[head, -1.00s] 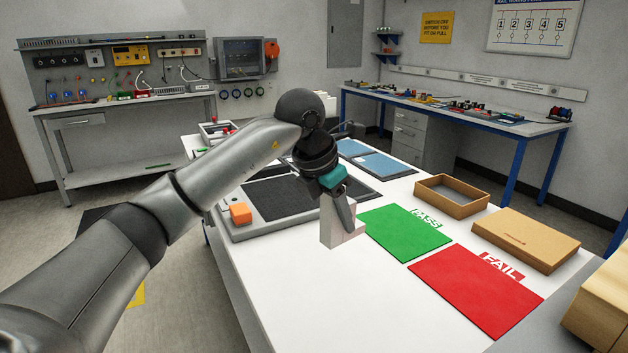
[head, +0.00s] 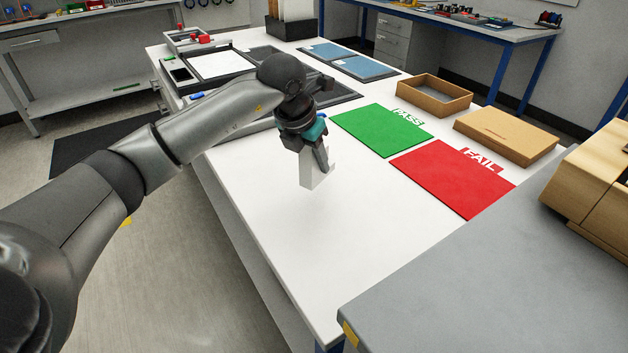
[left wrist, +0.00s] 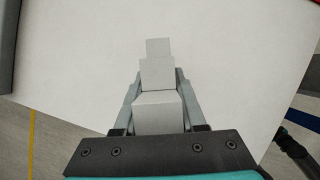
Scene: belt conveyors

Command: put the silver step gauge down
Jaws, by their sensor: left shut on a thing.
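The silver step gauge (head: 309,173) is a pale, stepped block. My left gripper (head: 317,158) is shut on it over the white table (head: 270,220), left of the green and red mats. In the left wrist view the step gauge (left wrist: 158,88) shows its several steps between the two fingers of my left gripper (left wrist: 157,95), with white tabletop beyond. Whether its lower end touches the table I cannot tell.
A green PASS mat (head: 382,130) and a red FAIL mat (head: 452,176) lie to the right. An open cardboard box (head: 434,96) and a closed one (head: 506,136) stand behind them. A grey surface (head: 480,270) is at front right. The table's near part is clear.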

